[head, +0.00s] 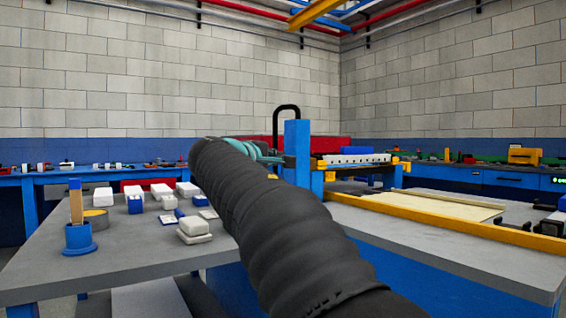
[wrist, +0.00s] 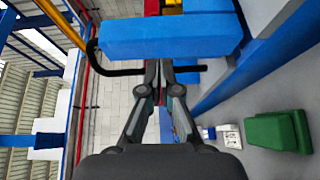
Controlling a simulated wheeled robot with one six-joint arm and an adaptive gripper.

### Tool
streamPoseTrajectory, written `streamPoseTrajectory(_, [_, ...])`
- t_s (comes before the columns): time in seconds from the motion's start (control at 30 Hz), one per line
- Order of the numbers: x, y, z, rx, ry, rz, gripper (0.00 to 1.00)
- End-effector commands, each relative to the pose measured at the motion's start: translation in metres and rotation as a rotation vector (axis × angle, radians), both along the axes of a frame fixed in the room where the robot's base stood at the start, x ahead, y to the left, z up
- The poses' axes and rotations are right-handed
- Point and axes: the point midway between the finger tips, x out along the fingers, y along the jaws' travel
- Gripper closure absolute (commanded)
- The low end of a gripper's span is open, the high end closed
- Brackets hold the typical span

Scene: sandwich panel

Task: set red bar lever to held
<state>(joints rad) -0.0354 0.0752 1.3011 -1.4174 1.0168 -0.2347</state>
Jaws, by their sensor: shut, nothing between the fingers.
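A black bent bar (head: 287,107) rises in a hooked loop beside a blue post (head: 297,145) in the head view. In the wrist view the black bar (wrist: 118,72) runs alongside the blue post (wrist: 170,38), across the line of my fingertips. A red bar (head: 330,144) shows behind the post, and a red piece (wrist: 151,7) shows at the top of the wrist view. I cannot tell which part is the red bar lever. My gripper (wrist: 159,66) is shut and empty, its tips at or very near the black bar; contact cannot be told.
My arm hides part of the bench. White blocks (head: 195,226) and a blue cup (head: 78,238) stand on the grey bench at left. A yellow rail (head: 440,222) crosses the right side. A green block (wrist: 270,132) lies at lower right in the wrist view.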

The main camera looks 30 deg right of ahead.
Motion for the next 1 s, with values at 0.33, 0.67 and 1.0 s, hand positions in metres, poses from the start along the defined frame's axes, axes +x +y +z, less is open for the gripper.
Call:
streamPoseTrajectory(0.33, [0.020,-0.026,0.006,-0.029,-0.004,-0.010,1.00])
streamPoseTrajectory(0.67, [0.056,-0.076,0.007,-0.028,-0.005,-0.009,1.00])
streamPoseTrajectory(1.0, [0.080,-0.111,0.007,-0.028,-0.005,-0.007,1.00])
